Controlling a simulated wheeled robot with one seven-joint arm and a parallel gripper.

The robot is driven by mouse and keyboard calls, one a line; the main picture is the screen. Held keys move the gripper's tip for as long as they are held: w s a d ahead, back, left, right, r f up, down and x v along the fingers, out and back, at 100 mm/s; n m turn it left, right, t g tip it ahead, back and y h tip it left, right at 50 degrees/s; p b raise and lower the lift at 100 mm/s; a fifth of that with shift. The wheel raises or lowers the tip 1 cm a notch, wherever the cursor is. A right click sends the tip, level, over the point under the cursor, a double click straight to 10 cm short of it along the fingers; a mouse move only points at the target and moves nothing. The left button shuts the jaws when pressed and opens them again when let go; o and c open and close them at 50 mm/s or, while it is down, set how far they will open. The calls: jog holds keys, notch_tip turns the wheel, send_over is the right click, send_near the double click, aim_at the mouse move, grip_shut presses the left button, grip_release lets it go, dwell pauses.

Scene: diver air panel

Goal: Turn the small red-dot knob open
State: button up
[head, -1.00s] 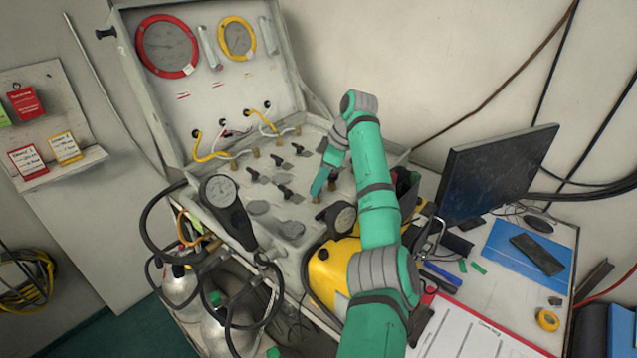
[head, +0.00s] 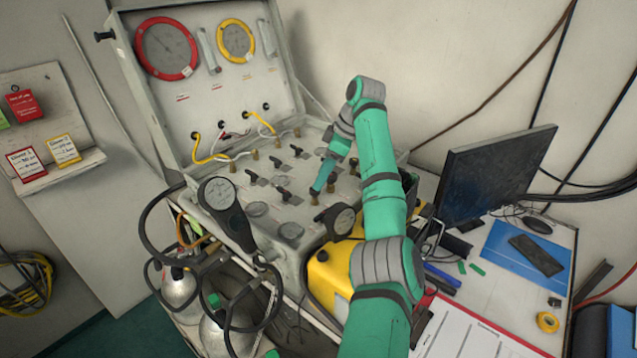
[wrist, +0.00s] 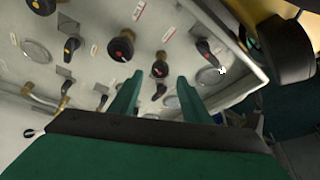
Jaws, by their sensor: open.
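In the wrist view a small black knob with a red dot (wrist: 160,69) stands on the grey panel, just beyond and between my fingertips. My gripper (wrist: 159,82) is open, with one green finger on each side of the line to this knob. I cannot tell whether the fingers touch it. A larger round black knob with a red mark (wrist: 121,46) is to its left. In the head view my gripper (head: 316,192) is low over the right part of the panel (head: 262,228), and the small knob cannot be made out there.
A handheld gauge (head: 219,194) lies at the panel's left, and a monitor (head: 495,175) stands right.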

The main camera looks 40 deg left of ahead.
jog(key=v, duration=0.6)
jog(key=shift+d+r, duration=0.2)
jog(key=shift+r, duration=0.1)
jog(key=shift+w, duration=0.15)
